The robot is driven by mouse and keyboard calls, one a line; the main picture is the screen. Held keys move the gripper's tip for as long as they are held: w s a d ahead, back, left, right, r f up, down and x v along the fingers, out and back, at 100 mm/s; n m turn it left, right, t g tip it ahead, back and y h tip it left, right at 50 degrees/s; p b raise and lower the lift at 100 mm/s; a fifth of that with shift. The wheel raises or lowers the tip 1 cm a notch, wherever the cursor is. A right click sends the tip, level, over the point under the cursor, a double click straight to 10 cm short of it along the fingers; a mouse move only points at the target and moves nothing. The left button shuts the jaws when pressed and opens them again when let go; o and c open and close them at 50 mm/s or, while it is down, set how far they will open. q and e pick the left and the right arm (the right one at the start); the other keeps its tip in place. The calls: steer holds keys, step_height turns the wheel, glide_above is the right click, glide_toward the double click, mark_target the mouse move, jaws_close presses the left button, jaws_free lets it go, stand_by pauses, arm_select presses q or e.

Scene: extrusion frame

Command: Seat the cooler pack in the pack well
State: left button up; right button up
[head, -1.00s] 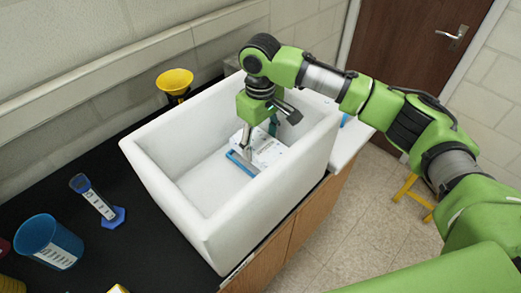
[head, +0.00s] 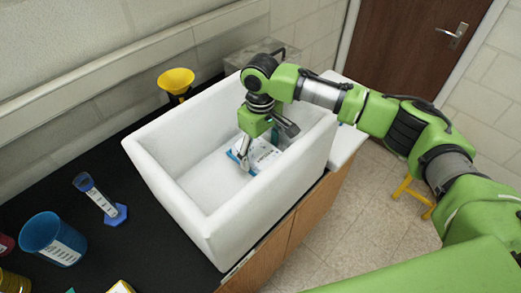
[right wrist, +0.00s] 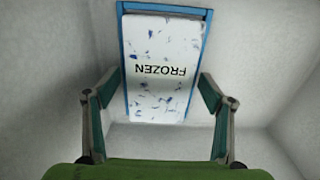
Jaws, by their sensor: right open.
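The cooler pack (head: 265,152) is a white slab with blue flecks, lying low inside the white foam box (head: 185,215). In the right wrist view the pack (right wrist: 160,98) shows its upside-down word FROZEN. The blue-edged pack well (right wrist: 122,60) borders its far end and both long sides. Its near edge does not show, so I cannot tell whether the pack is fully down. My right gripper (head: 243,160) is inside the box over the pack. In the right wrist view its fingers (right wrist: 160,80) are open, one on each side of the pack, holding nothing. My left gripper is not in view.
The box's tall walls surround my right gripper. On the black bench stand a blue cup (head: 52,240), a cylinder with a blue base (head: 100,200) and a yellow funnel (head: 176,82). The bench between the cylinder and the box is clear.

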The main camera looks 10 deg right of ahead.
mark_target(260, 152)
step_height(260, 152, up, 12)
steer(key=b, duration=0.4)
steer(key=shift+r, duration=0.1)
stand_by(0.3)
